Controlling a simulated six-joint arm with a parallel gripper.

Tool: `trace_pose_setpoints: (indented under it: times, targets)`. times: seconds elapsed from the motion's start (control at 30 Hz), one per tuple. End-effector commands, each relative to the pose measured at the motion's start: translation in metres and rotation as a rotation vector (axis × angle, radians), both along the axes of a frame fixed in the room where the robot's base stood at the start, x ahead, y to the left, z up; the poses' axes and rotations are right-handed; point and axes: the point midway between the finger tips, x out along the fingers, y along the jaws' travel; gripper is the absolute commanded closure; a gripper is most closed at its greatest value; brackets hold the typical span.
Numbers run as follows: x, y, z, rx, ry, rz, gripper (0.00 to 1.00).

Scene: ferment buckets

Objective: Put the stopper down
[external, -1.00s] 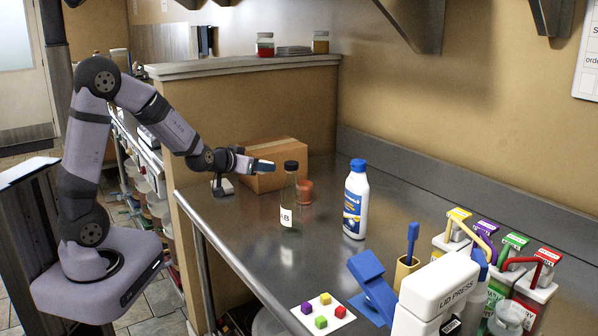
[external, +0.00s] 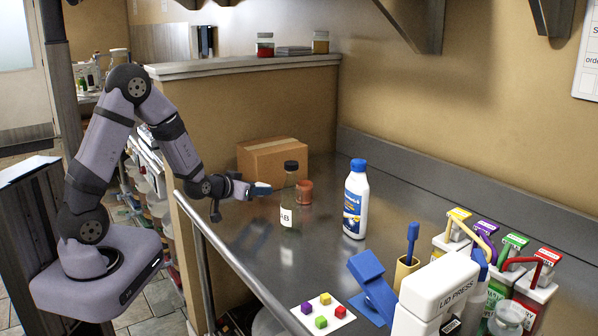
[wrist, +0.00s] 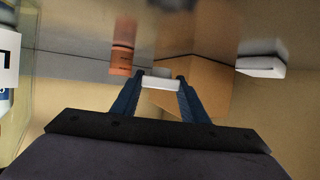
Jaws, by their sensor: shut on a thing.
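The stopper is held at the fingertips, above the counter by a gap that I cannot measure. In the external view it is too small or covered to make out.
A cardboard box (external: 272,155) and an orange-brown cup (external: 304,192) stand beyond my gripper. A white item (wrist: 262,66) lies beside the box in the wrist view. A white-and-blue bottle (external: 356,200) stands to the right. Open counter (external: 258,240) lies in front.

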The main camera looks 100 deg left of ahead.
Motion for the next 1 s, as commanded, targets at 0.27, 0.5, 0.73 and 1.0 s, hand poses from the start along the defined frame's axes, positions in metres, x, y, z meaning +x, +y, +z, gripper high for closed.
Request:
trace_pose_setpoints:
  times: [0.27,0.5,0.73,1.0]
  targets:
    - [0.000,-0.001,-0.016,-0.004,0.003,0.000,0.82]
    - [0.000,0.000,-0.039,-0.002,0.001,0.001,0.82]
    - [0.000,0.000,-0.041,0.001,0.000,0.000,0.82]
    - [0.000,0.000,-0.046,0.000,0.000,0.000,0.82]
